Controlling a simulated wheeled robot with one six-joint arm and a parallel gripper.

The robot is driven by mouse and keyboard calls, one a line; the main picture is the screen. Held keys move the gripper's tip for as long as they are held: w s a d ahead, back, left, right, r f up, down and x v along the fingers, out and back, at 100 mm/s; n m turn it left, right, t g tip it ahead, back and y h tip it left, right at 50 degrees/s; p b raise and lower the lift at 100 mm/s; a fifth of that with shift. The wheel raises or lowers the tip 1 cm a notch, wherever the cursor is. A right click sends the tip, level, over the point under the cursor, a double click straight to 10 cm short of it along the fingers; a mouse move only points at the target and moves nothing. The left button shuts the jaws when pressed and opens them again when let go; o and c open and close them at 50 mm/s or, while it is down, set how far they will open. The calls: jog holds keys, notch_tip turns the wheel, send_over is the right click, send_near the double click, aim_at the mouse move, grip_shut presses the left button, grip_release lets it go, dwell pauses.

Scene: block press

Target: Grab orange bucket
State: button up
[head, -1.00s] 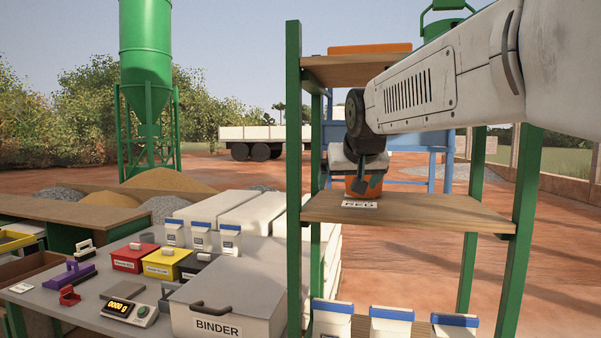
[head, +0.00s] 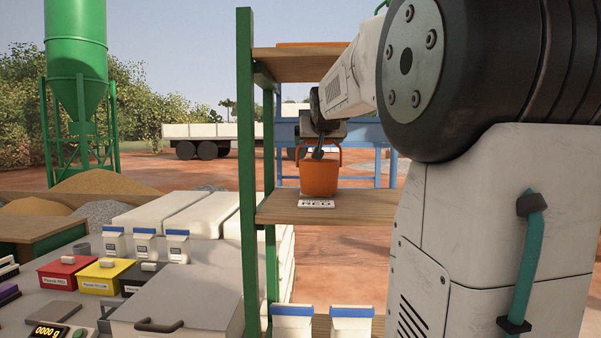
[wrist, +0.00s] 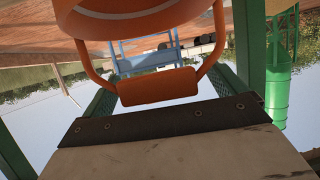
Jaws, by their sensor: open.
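The orange bucket (head: 319,180) stands upright on the middle board of the green-post shelf, behind a small white label. Its handle is raised. In the wrist view the bucket (wrist: 150,20) hangs at the top of the picture, and its orange handle grip (wrist: 158,88) is close in front of the camera. My gripper (head: 318,152) is at the handle, just above the rim. It is open, with dark green textured fingers to either side of the handle grip in the wrist view. I cannot tell whether they touch it.
The shelf's wooden middle board (head: 365,207) has free room right of the bucket. The top board (head: 295,66) is above, and a green post (head: 246,170) stands to the left. White blue-topped containers (head: 352,322) are below. A grey table with coloured boxes (head: 101,276) is at left.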

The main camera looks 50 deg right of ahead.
jog(key=shift+s, duration=0.1)
jog(key=c, duration=1.4)
jog(key=shift+f, duration=0.15)
jog(key=shift+c, duration=0.8)
